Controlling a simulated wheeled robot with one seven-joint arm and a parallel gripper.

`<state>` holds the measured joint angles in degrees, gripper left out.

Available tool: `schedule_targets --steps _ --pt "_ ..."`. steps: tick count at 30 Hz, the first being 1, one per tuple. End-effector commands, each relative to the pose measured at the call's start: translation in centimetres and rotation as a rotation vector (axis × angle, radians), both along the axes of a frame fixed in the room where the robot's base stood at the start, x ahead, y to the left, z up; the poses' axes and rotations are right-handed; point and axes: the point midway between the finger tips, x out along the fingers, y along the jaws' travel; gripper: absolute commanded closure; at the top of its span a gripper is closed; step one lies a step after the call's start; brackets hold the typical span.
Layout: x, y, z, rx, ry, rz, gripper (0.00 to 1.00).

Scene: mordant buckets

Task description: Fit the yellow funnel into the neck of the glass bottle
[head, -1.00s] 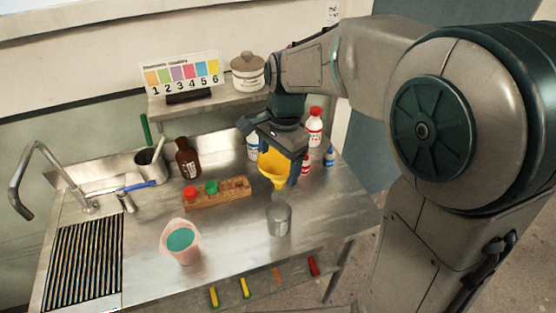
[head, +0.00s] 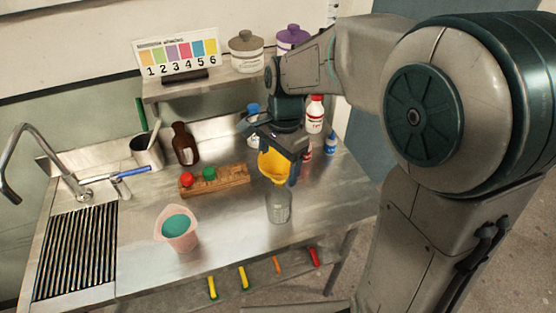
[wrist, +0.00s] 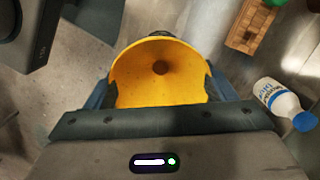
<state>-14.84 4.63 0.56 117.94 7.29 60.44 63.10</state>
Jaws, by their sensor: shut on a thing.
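The yellow funnel (head: 273,167) is held in my gripper (head: 279,172), its wide mouth up. In the wrist view the funnel (wrist: 158,75) sits between the two jaws of my gripper (wrist: 158,92), and I look down into its dark hole. The clear glass bottle (head: 279,207) stands on the metal counter directly below the funnel in the head view. The funnel's lower end meets the bottle's top in the picture. I cannot tell whether the spout is inside the neck or in front of it. The bottle is hidden in the wrist view.
A wooden rack (head: 228,181) with red and green items and a pink beaker (head: 177,230) of green liquid stand to the left. A brown bottle (head: 185,146) is behind. White bottles (head: 315,115) and a small blue bottle (head: 331,143) stand behind right.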

Motion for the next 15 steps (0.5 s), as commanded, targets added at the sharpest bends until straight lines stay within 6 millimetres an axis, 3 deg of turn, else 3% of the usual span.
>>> schedule_targets --steps 12,13,15 --pt "0.01 0.0 -0.46 0.0 0.0 0.0 0.44" --pt "0.0 0.01 -0.45 0.0 0.0 0.0 0.15" --pt "0.0 0.01 -0.45 0.0 0.0 0.0 0.0"
